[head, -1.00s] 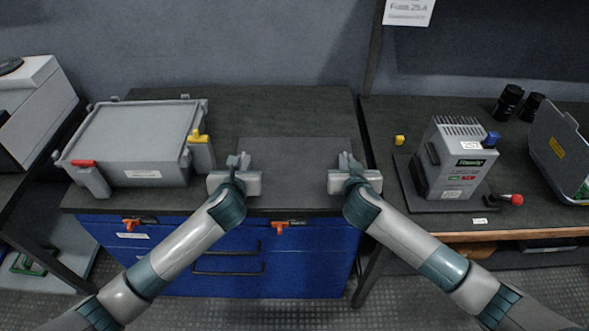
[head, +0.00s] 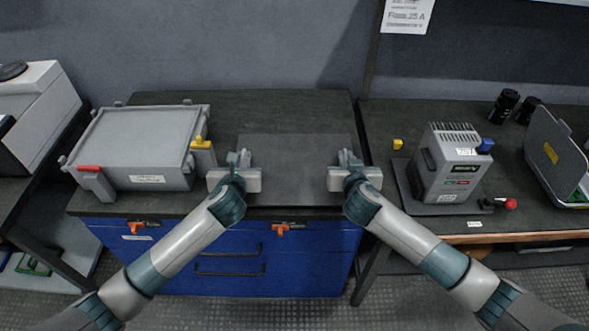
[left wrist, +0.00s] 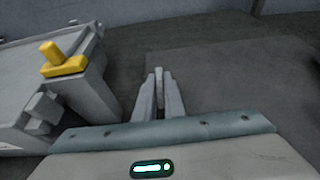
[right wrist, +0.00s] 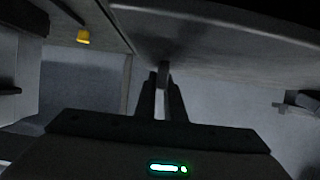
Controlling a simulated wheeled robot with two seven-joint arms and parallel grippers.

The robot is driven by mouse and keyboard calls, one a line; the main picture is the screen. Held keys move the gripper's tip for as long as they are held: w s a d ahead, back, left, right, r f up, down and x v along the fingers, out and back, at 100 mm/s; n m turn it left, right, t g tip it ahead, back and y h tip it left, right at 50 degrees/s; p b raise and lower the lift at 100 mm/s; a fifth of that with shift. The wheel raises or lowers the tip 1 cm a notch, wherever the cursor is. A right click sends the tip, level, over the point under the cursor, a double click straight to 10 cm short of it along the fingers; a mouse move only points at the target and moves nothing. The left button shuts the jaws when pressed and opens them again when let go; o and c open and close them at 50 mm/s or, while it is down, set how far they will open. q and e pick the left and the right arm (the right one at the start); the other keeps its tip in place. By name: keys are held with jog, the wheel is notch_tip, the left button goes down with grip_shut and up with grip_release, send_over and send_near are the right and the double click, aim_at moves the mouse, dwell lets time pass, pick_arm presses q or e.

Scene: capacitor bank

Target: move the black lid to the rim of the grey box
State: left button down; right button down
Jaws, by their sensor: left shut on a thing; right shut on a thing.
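The black lid (head: 295,165) is a flat dark panel, roughly level, between my two grippers. My left gripper (head: 239,160) is shut on its left edge and my right gripper (head: 347,160) on its right edge. The lid also shows in the left wrist view (left wrist: 235,80) and, as a broad dark sheet, in the right wrist view (right wrist: 215,38). The grey box (head: 172,181) stands left of the lid on the bench, with a red latch (head: 89,169) and a yellow latch (head: 201,143). The lid is beside the box, not over it. Its height above the bench is hard to judge.
The dark bench top (head: 290,108) is clear behind the lid. Blue drawers (head: 310,255) are below. On the right bench stand a grey device (head: 452,165), a small yellow block (head: 397,144) and an open case (head: 548,150). A white machine (head: 35,105) is at far left.

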jog(key=shift+r+p, duration=0.55)
jog(key=shift+r, duration=0.55)
dwell(0.4)
